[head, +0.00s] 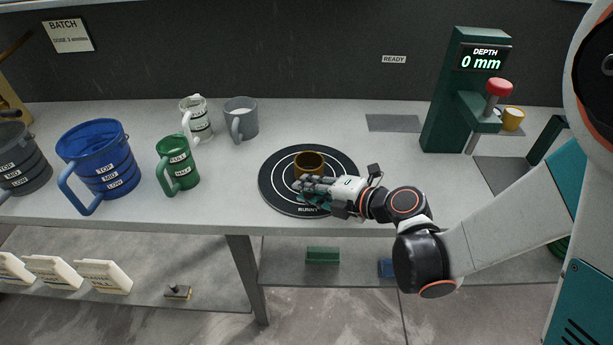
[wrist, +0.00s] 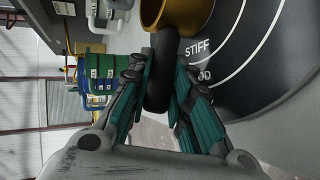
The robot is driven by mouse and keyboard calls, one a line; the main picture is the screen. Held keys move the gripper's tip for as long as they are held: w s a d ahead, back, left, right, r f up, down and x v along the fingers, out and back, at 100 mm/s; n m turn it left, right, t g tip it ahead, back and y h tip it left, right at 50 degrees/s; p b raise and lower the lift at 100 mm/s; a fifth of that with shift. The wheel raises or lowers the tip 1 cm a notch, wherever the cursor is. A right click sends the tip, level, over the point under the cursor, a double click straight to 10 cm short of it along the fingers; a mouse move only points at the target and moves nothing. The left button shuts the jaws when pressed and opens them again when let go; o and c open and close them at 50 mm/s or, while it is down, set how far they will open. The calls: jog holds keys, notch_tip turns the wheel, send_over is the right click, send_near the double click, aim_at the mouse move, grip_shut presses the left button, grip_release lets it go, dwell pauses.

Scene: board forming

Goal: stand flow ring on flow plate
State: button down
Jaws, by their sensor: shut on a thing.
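The flow ring (head: 309,160) is a short brass-coloured ring, upright and open at the top, over the middle of the flow plate. The black flow plate (head: 275,186) has white circles and lies near the table's front edge. My gripper (head: 312,188) reaches in from the right, low over the plate's front. In the wrist view my gripper (wrist: 160,76) is shut on a dark grip that joins the brass ring (wrist: 178,14). The plate (wrist: 262,75) shows beside it with the word STIFF. I cannot tell whether the ring touches the plate; its base is partly hidden.
Several jugs stand to the left: a blue one (head: 97,155), a green one (head: 180,160), a clear one (head: 199,115) and a grey one (head: 241,116). A green depth stand (head: 452,95) is at the right. The table behind the plate is clear.

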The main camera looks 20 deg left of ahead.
jog(key=shift+f, duration=0.2)
jog(key=c, duration=1.4)
grip_release()
jog(key=shift+o, duration=0.2)
jog(key=shift+d, duration=0.1)
jog(key=v, duration=1.1)
jog(key=shift+s+d+r, duration=0.15)
jog(key=shift+d, duration=0.2)
